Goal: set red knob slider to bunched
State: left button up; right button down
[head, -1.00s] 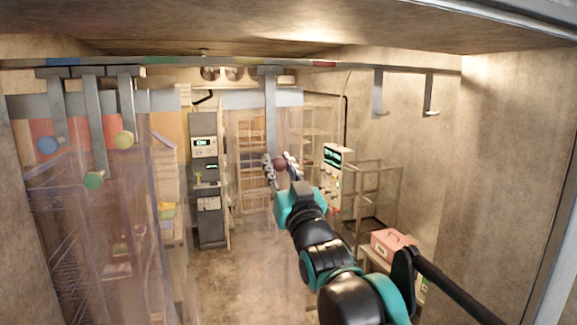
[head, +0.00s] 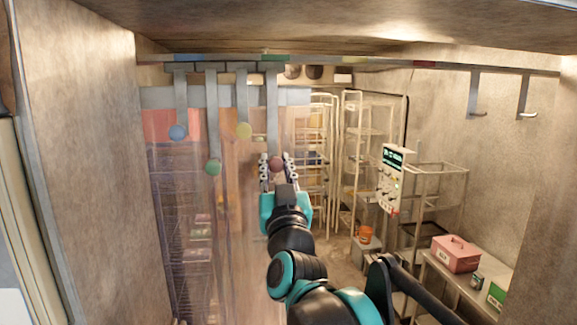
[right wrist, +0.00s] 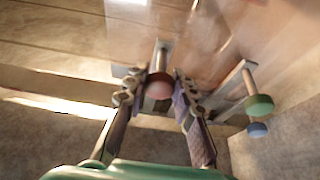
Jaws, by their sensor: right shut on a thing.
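The red knob (head: 276,163) is at the low end of a grey hanging slider arm (head: 272,115) on the overhead rail (head: 390,62). My right gripper (head: 277,170) is shut on the red knob, with one finger on each side. The right wrist view shows the knob (right wrist: 159,88) between the fingers (right wrist: 157,92). The slider's top is near the rail's green mark (head: 272,57), close beside the other sliders: yellow knob (head: 243,131), green knob (head: 213,167) and blue knob (head: 178,132). Clear curtain strips hang at the left. My left gripper is not in view.
Right of the red slider the rail is clear, past the yellow mark (head: 345,60) and red mark (head: 425,64), to two fixed hooks (head: 474,95). Walls close in both sides. A pink box (head: 456,254) sits on a bench at right.

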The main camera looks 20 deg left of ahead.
jog(key=shift+a, duration=0.1)
jog(key=c, duration=1.4)
grip_release()
jog(key=shift+c, duration=0.2)
jog(key=shift+o, duration=0.9)
jog(key=shift+s, duration=0.1)
jog(key=shift+s+a, duration=0.15)
jog(key=shift+s+d+f, duration=0.1)
jog(key=shift+d, duration=0.1)
jog(key=v, duration=1.1)
jog(key=shift+s+f, duration=0.15)
jog(key=shift+s, duration=0.15)
